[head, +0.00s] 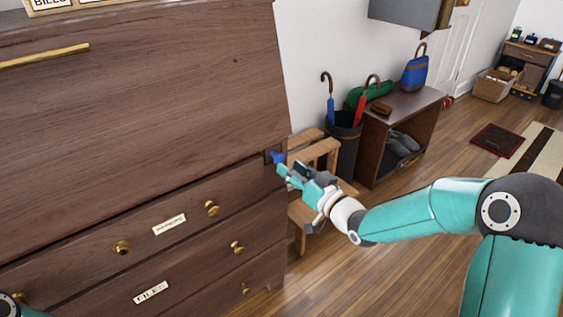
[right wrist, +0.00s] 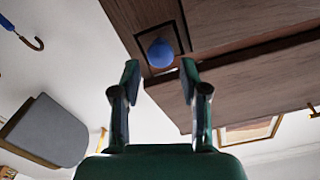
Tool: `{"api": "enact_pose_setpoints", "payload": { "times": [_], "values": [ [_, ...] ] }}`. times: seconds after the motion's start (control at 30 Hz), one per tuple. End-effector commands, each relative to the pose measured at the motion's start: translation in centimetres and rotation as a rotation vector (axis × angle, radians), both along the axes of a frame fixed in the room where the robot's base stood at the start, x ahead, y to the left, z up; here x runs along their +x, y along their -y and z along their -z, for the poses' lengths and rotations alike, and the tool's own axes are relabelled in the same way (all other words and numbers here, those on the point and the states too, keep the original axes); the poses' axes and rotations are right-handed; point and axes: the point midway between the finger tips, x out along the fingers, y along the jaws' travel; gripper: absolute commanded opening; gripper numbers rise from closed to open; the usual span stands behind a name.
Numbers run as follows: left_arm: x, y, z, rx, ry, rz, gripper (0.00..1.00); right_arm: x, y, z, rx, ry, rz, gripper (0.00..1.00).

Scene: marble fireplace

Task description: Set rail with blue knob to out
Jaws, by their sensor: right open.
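The blue knob (head: 275,157) sits at the right end of the dark wood desk front, just above the top drawer. In the right wrist view the round blue knob (right wrist: 160,52) is on a narrow wooden rail end set in a dark-edged slot. The rail looks about level with the desk front. My right gripper (head: 279,167) is at the knob in the head view. In the right wrist view its open fingers (right wrist: 160,76) stand either side of and just short of the knob, with nothing visibly held. My left gripper is out of view.
Labelled drawers (head: 169,224) with brass knobs lie below the rail. A wooden step stool (head: 318,150) stands close behind my right gripper. An umbrella bin (head: 344,145) and a shoe bench (head: 400,120) are beyond. Floor at the right is open.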

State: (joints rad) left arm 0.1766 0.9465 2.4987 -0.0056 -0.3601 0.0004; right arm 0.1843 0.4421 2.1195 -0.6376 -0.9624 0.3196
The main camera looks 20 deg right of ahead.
Motion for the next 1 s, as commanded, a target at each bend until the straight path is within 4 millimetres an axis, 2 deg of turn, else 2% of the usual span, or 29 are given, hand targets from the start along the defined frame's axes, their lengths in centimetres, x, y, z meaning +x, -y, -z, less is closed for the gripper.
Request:
{"api": "enact_pose_setpoints", "payload": {
  "times": [0.1,0.3,0.67,0.77,0.93,1.0],
  "values": [
    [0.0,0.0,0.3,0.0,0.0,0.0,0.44,2.1,-0.8,0.1,-0.001,0.0,-0.002,0.44],
    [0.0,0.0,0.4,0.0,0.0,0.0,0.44,4.1,-1.5,0.1,-0.001,0.0,0.0,0.44],
    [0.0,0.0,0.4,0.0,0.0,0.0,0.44,4.6,-1.6,0.0,0.0,-0.001,0.001,0.44],
    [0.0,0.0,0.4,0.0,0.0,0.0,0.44,4.6,-1.6,0.0,-0.001,0.0,0.001,0.31],
    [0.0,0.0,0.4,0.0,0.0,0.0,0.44,4.6,-1.6,0.0,0.0,-0.001,0.002,0.03],
    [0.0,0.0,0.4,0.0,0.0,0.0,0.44,4.6,-1.6,0.0,0.0,-0.001,0.002,0.0]
  ]
}}
